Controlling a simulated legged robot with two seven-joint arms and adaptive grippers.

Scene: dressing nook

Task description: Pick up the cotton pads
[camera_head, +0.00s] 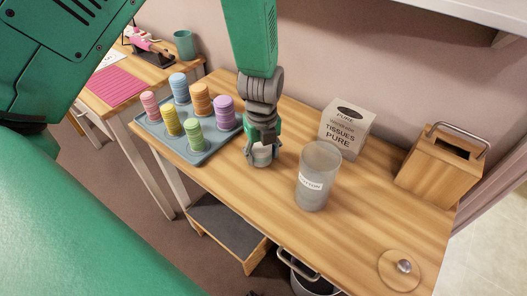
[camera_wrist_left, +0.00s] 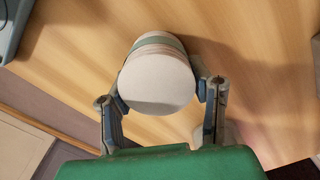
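The cotton pads (camera_head: 262,156) are a short white round stack with a green band, on or just above the wooden table, left of the jar. In the left wrist view the stack (camera_wrist_left: 158,82) shows its pale round end between the fingers. My left gripper (camera_head: 262,140) reaches down from above in the head view. Its two fingers (camera_wrist_left: 161,98) lie against opposite sides of the stack, shut on it. A frosted jar (camera_head: 314,178) with a cotton label stands open just to the right. My right gripper is not in view.
A grey-blue tray (camera_head: 203,156) with several coloured rollers sits to the left. A tissue box (camera_head: 347,128) and a wooden box with a metal handle (camera_head: 441,168) stand behind and right. A round wooden lid (camera_head: 401,271) lies at the front right. Bare table surrounds the jar.

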